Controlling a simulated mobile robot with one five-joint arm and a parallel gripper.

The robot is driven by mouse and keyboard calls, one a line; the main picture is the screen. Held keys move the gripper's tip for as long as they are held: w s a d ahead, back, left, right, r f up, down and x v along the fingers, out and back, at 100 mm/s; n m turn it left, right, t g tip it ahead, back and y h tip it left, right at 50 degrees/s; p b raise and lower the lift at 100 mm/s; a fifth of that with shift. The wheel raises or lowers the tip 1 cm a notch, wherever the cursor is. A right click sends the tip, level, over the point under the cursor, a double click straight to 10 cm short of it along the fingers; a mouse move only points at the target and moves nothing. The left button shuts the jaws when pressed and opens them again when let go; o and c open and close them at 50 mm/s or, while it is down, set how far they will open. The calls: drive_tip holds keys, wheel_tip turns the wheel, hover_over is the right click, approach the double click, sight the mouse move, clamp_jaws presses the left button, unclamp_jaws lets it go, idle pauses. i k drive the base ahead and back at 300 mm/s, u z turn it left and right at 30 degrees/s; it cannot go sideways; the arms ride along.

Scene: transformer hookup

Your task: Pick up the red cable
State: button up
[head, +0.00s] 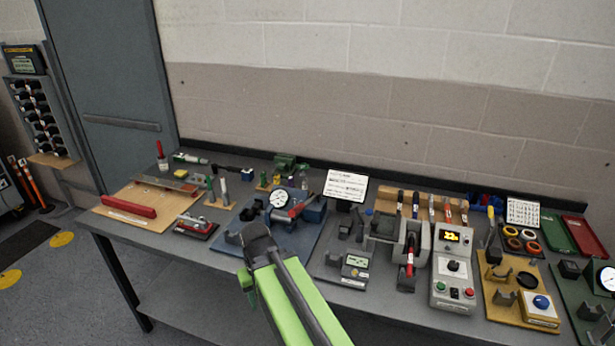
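I cannot single out a red cable with certainty. A thin red piece (410,254) stands upright at a grey fixture (416,238) right of the bench's middle. Small red and blue pieces (487,200) lie near the back edge at right, too small to make out. My gripper (256,238) is at the end of my green arm, in front of the bench's left-centre, close to the blue plate with a dial gauge. Its fingers cannot be made out, and no held object shows.
The grey bench (170,238) is crowded. A dial gauge (278,199), a control box with a yellow display (453,266), coloured rings (513,237), and green (556,235) and red trays (583,236) stand on it. A red bar (129,207) lies at left. Floor is open at left.

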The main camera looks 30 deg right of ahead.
sight(411, 238)
drive_tip(key=z, duration=1.45)
